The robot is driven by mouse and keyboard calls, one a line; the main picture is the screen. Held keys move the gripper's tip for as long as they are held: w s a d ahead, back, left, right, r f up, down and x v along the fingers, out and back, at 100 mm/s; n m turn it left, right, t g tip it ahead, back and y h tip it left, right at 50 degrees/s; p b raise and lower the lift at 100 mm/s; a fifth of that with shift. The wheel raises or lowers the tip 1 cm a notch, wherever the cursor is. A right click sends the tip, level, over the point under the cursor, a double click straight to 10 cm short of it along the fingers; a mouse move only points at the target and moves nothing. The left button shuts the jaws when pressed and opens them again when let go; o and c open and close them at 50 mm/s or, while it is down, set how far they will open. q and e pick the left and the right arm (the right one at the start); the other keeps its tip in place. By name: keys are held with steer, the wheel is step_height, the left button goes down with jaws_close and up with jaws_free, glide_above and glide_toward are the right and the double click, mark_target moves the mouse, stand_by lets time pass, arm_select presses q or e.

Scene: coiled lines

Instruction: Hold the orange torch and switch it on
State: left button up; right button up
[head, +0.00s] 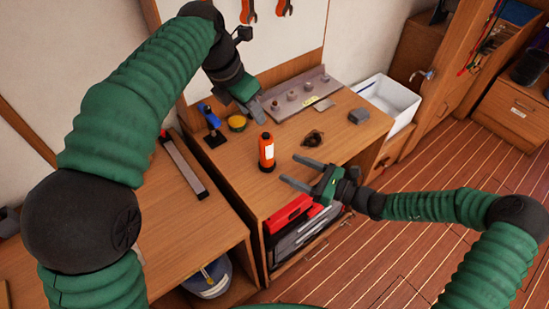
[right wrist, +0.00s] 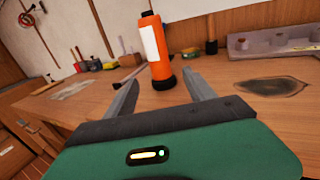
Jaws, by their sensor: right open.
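The orange torch (head: 267,152) stands upright on the wooden bench top, with a white label on its side and a dark base. It also shows in the right wrist view (right wrist: 156,52), ahead of the two fingers. My right gripper (head: 296,172) is open and empty, just right of the torch and apart from it; its fingers point toward it in the right wrist view (right wrist: 165,95). My left gripper (head: 254,108) is above the back of the bench, beyond the torch. Whether its jaws are open or shut is unclear. The torch's switch cannot be made out.
A blue tool on a black base (head: 212,128) and a yellow tape roll (head: 237,123) stand left of my left gripper. A metal plate with knobs (head: 300,95) lies at the back. A grey block (head: 359,116) and a white bin (head: 388,99) are at the right.

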mark_target(273, 160)
steer(key=x, duration=0.5)
steer(key=shift+s+a, duration=0.2)
steer(key=shift+a, duration=0.2)
steer(key=shift+w+a, duration=0.95)
steer(key=shift+w, duration=0.4)
steer(key=shift+a, duration=0.85)
steer(key=c, duration=0.4)
steer(key=shift+d, duration=0.1)
steer(key=c, duration=0.5)
arm_select(q)
steer(key=shift+d, duration=0.3)
arm_select(e)
steer(key=shift+d, duration=0.4)
jaws_close()
arm_select(q)
steer(key=shift+a, duration=0.1)
jaws_close()
arm_select(e)
steer(key=shift+a, duration=0.15)
